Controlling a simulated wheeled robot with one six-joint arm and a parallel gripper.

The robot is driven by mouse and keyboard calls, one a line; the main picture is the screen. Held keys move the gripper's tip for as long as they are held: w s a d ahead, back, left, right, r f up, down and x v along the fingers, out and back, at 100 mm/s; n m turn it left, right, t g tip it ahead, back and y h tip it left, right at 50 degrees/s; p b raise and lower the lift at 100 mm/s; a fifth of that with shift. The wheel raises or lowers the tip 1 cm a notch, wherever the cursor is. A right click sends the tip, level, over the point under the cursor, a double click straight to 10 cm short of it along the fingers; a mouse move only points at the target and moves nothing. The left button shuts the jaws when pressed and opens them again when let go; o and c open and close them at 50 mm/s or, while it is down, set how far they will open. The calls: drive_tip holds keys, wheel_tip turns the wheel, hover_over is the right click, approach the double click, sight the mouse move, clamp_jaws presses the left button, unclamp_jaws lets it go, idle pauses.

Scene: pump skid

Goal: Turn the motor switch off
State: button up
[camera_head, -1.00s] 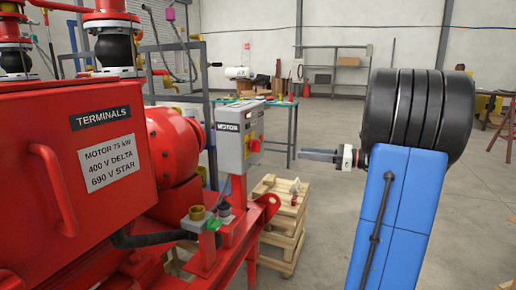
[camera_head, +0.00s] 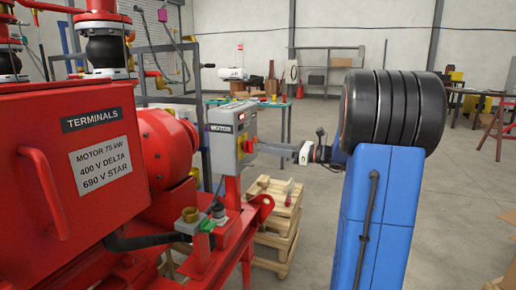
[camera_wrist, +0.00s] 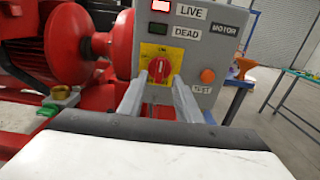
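The grey motor switch box (camera_head: 229,138) stands on a red post beside the red motor. In the wrist view its yellow plate (camera_wrist: 146,50) carries a red rotary knob (camera_wrist: 160,68), which looks roughly upright. The LIVE lamp (camera_wrist: 161,6) is lit, and the DEAD lamp (camera_wrist: 158,28) is dark. My gripper (camera_wrist: 160,82) is in front of the knob, its fingers apart with one on each side of it. I cannot tell whether they touch the knob. In the head view my gripper (camera_head: 258,148) reaches the front of the box from the right.
An orange TEST button (camera_wrist: 208,76) is right of the knob. The red terminal box (camera_head: 40,180) fills the left of the head view. A wooden crate stack (camera_head: 275,240) stands below the switch box. Open floor (camera_head: 460,200) lies to the right.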

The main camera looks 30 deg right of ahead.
sight(253, 146)
drive_tip(key=shift+x, duration=2.65)
clamp_jaws()
